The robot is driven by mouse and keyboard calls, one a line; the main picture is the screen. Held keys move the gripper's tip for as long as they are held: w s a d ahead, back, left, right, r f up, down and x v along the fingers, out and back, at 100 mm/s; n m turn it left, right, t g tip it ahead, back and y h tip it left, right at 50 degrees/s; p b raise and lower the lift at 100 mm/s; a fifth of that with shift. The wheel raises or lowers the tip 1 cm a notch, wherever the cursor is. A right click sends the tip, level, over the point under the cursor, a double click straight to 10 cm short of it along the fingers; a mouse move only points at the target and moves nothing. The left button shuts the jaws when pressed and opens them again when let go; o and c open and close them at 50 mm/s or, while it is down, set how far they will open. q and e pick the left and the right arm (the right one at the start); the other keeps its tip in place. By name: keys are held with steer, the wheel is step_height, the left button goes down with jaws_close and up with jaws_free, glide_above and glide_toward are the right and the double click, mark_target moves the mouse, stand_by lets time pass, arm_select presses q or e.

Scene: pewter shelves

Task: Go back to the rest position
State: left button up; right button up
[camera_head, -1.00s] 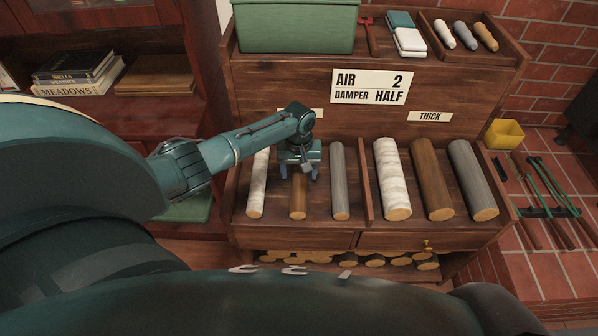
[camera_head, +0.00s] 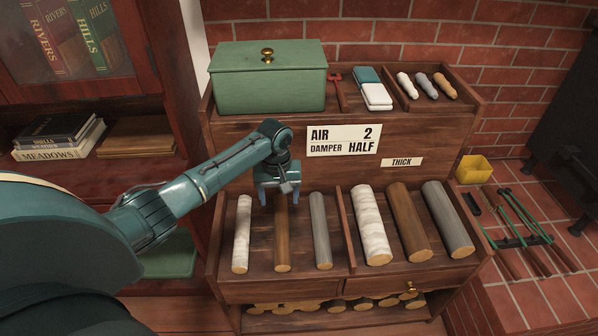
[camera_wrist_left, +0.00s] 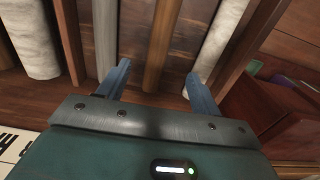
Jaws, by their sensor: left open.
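My left gripper (camera_head: 279,196) is open above the left compartment of the wooden log shelf (camera_head: 350,287). Its fingers sit over the upper end of a thin brown log (camera_head: 282,240), which lies in the tray. In the left wrist view the two blue fingers (camera_wrist_left: 152,82) are spread, with the brown log (camera_wrist_left: 160,45) between and below them; nothing is gripped. A thin white log (camera_head: 242,235) lies to the left and a thin grey log (camera_head: 320,232) to the right. My right gripper is out of view.
Thick white (camera_head: 370,225), brown (camera_head: 409,222) and grey (camera_head: 447,220) logs lie right of the divider. A green lidded box (camera_head: 268,85) stands on top, behind my arm. A bookcase (camera_head: 165,75) is on the left. Fire tools (camera_head: 520,240) and a yellow tub (camera_head: 474,170) are on the right.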

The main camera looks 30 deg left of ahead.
arm_select(q)
steer(key=s+d+f+m+t+h, duration=0.25)
steer(key=s+d, duration=0.35)
steer(key=d, duration=0.3)
steer(key=s+d+f+m+t+h, duration=0.2)
steer(key=s+d+f+m+t, duration=0.3)
steer(key=d, duration=0.4)
steer(key=s+r+m+t+p, duration=0.1)
steer(key=s+r+p, duration=0.4)
steer(key=r, duration=0.5)
steer(key=s+r+m+t+y+p, duration=0.1)
steer(key=s+r+p, duration=0.4)
steer(key=r+p, duration=0.5)
steer(key=shift+s+a+t, duration=0.2)
steer(key=shift+a+t, duration=0.1)
steer(key=shift+t, duration=0.25)
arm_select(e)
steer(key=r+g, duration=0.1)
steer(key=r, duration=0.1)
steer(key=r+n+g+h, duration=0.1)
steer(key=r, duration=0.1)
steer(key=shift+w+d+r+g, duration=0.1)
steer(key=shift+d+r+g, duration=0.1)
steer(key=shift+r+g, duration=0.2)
